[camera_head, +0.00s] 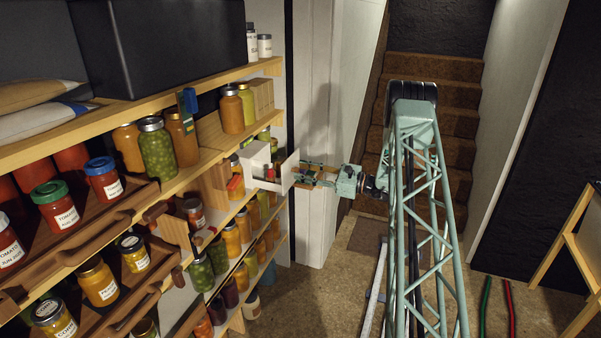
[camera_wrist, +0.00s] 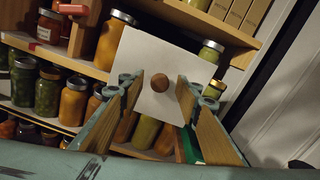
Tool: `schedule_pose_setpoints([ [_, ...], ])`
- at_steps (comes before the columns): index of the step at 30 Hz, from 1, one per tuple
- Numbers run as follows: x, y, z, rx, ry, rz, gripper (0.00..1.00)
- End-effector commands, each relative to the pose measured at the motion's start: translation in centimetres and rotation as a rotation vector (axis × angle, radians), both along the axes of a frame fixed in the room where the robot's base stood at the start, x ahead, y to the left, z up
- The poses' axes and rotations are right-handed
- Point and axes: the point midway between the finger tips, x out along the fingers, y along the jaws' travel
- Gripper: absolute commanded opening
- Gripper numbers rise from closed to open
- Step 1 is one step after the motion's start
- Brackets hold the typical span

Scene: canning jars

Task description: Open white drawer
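The white drawer (camera_head: 289,172) juts out from the shelf in the head view, with its open top and something dark and red inside. Its white front panel (camera_wrist: 150,60) faces me in the wrist view and has a round brown knob (camera_wrist: 159,83). My gripper (camera_head: 298,175) is right in front of this panel. In the wrist view my gripper (camera_wrist: 158,96) is open, with its wooden-looking fingers left and right of the knob. Gaps show between the knob and both fingers. The knob is hidden in the head view.
Shelves (camera_head: 205,150) crowded with jars surround the drawer. Jars (camera_wrist: 74,100) also stand just left of it and below it. A white wall panel (camera_head: 318,120) stands behind my gripper. The floor (camera_head: 335,285) below my gripper is open.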

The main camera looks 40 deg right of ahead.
Motion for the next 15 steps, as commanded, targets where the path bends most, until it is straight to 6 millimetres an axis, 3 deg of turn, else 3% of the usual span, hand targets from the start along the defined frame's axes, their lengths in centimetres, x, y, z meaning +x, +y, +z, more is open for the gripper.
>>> schedule_pose_setpoints([
  [15, -6.2, -3.7, 0.0, -0.001, 0.000, -0.003, 0.31],
])
